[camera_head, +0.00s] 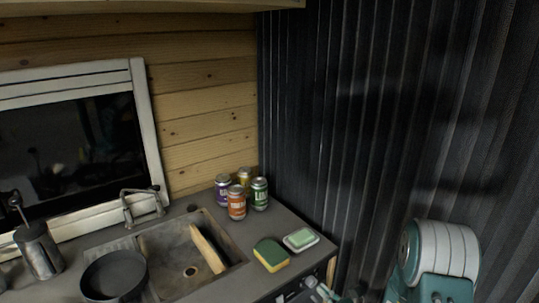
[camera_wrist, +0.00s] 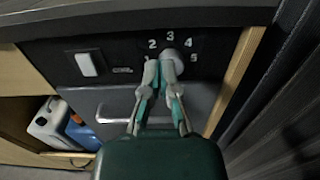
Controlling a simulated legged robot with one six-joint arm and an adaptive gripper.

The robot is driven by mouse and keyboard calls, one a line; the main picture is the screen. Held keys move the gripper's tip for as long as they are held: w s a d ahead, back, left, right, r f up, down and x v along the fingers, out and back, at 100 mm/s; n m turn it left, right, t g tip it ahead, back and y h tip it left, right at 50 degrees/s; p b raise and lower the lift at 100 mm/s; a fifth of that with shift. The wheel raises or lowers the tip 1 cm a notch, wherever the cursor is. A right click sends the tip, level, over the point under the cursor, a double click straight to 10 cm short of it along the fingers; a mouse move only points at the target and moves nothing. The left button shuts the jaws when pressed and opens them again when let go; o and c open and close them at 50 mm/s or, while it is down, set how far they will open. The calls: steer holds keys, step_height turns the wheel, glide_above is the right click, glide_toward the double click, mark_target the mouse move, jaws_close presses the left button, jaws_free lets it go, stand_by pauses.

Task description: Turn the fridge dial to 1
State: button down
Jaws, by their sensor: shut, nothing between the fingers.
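The fridge dial (camera_wrist: 178,58) is a grey round knob on the dark control panel, in the wrist view. White numbers from 1 to 5 arc around it; the 1 is partly hidden by a finger. My gripper (camera_wrist: 159,70) is shut and empty, its pale fingertips in front of the dial's left and lower part. I cannot tell whether they touch it. The dial's pointer is not clear, so its setting cannot be read. The fridge door (camera_wrist: 88,101) with a pale handle (camera_wrist: 113,120) is below the panel. In the head view the dial is not visible.
A white rocker switch (camera_wrist: 86,64) sits left on the panel. White and blue jugs (camera_wrist: 50,122) stand in an open lower compartment. The counter holds a sink (camera_head: 165,247), several cans (camera_head: 237,204), a sponge (camera_head: 271,254) and a soap dish (camera_head: 301,240). A dark corrugated wall (camera_head: 370,120) rises right.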

mark_target(316, 282)
steer(key=shift+v, duration=1)
steer(key=w, duration=0.3)
steer(key=w+a, duration=0.1)
steer(key=w, duration=0.2)
steer(key=shift+w+a+f, duration=0.15)
steer(key=shift+w+a, duration=0.05)
steer(key=shift+a, duration=0.05)
steer(key=shift+s+f, duration=0.1)
steer(key=shift+f, duration=0.1)
stand_by(0.4)
steer(key=shift+s+a+r, duration=0.1)
steer(key=shift+s+a, duration=0.3)
steer(key=shift+a, duration=0.25)
steer(key=shift+s+a, duration=0.25)
stand_by(0.4)
